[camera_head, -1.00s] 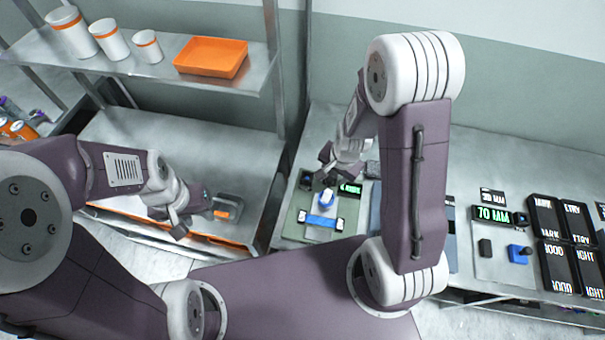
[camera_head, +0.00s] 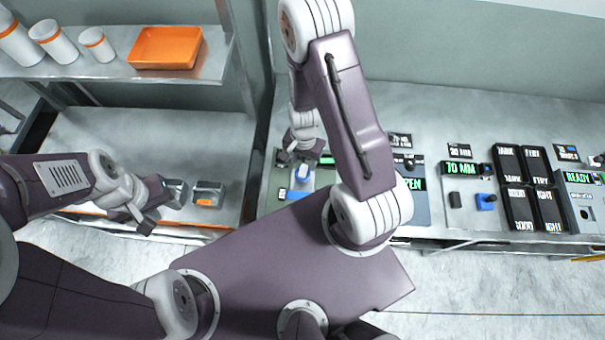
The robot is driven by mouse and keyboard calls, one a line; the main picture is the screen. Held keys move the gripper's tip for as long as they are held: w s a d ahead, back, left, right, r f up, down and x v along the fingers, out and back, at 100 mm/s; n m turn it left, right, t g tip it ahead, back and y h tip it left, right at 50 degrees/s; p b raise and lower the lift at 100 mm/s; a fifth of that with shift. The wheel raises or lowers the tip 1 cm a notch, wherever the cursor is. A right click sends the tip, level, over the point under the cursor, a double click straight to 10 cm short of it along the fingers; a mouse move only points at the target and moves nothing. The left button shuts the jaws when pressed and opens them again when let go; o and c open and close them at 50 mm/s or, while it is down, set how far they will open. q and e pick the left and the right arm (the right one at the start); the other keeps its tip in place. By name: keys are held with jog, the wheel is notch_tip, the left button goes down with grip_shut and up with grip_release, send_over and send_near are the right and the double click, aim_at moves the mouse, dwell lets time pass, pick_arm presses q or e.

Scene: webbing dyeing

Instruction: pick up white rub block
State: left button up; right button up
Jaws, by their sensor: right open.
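A small white block with blue on it (camera_head: 303,178), which looks like the white rub block, stands on the greenish station at the middle of the bench. My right gripper (camera_head: 301,158) is open just above and behind it, with its fingers pointing down. I cannot tell whether the fingers touch the block. My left gripper (camera_head: 160,208) is at the left, by the low metal bench, beside a grey block with an orange front (camera_head: 207,195). Its finger gap is unclear, and I see nothing surely held in it.
A blue bar (camera_head: 297,195) lies in front of the white block, partly hidden by my body. Black label panels (camera_head: 527,165) and a blue-knobbed station (camera_head: 486,202) stand at the right. An orange tray (camera_head: 166,47) and white canisters (camera_head: 54,40) sit on the upper left shelf.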

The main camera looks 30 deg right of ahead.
aim_at(303, 168)
notch_tip(303, 168, down, 5)
jog(key=b, duration=0.5)
jog(key=shift+a+f, duration=0.1)
jog(key=shift+a, duration=0.05)
jog(key=shift+w+p, duration=0.15)
jog(key=shift+p, duration=0.15)
jog(key=shift+r, duration=0.2)
grip_shut()
notch_tip(303, 168, up, 10)
jog(key=p, duration=1)
